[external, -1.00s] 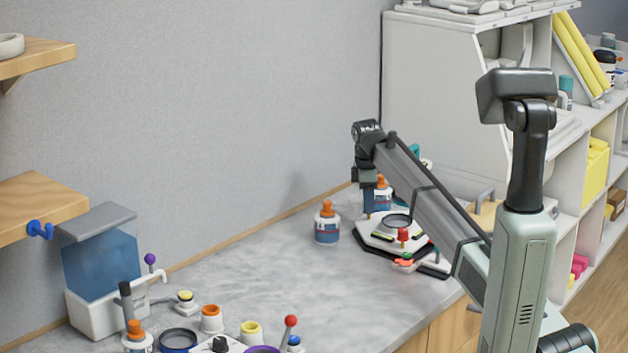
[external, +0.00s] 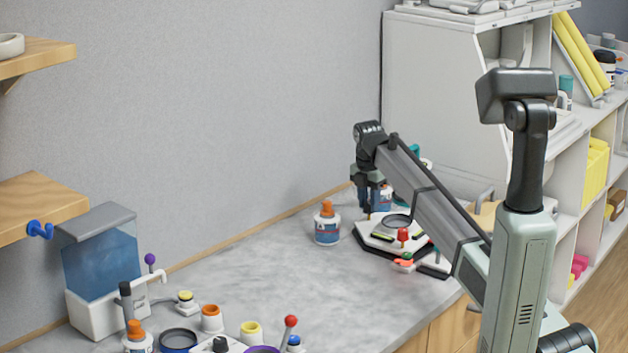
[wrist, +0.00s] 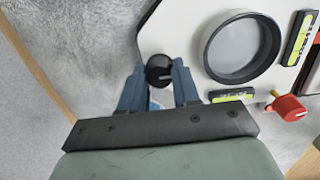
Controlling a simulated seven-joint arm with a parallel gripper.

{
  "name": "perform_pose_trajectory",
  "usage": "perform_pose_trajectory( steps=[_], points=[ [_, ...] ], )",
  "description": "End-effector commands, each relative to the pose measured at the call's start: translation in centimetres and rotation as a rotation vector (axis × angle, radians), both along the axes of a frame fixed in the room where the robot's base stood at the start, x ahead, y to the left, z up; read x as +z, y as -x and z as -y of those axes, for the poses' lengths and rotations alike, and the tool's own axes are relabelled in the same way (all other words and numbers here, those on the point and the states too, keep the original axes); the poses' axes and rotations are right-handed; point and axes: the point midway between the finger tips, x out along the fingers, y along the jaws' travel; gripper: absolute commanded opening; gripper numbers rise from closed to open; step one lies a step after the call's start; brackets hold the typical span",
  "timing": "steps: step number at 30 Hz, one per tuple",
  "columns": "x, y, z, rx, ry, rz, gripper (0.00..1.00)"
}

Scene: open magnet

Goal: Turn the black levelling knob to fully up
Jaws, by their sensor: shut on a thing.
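The black levelling knob (wrist: 159,72) is a round dark knob with a light pointer line, at the left corner of the white instrument base (wrist: 185,30) in the wrist view. My gripper (wrist: 160,78) has its two blue fingers on either side of the knob and is shut on it. In the external view my gripper (external: 368,208) points down at the left end of the white base (external: 390,243); the knob is hidden there. The pointer line points to the right in the wrist view.
A black ring with a grey disc (wrist: 242,47) sits on the base, with green level vials (wrist: 232,95) and a red knob (wrist: 290,107) nearby. An orange-capped bottle (external: 327,225) stands just left of the base.

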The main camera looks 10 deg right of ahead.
Motion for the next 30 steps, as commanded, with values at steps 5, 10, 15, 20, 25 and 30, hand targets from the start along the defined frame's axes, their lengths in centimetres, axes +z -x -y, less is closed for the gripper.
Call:
perform_pose_trajectory(
  steps=[5, 10, 15, 20, 25, 30],
  points=[
    [-0.07, 0.27, 0.28, 0.126, 0.012, -0.007, 0.01],
    [-0.08, 0.31, 0.31, 0.218, 0.017, -0.01, 0.01],
    [-0.09, 0.34, 0.33, 0.276, 0.021, -0.012, 0.01],
    [-0.11, 0.38, 0.36, 0.302, 0.022, -0.013, 0.01],
    [-0.12, 0.4, 0.37, 0.309, 0.022, -0.013, 0.01],
    [-0.13, 0.41, 0.38, 0.308, 0.022, -0.013, 0.01]
  ],
)
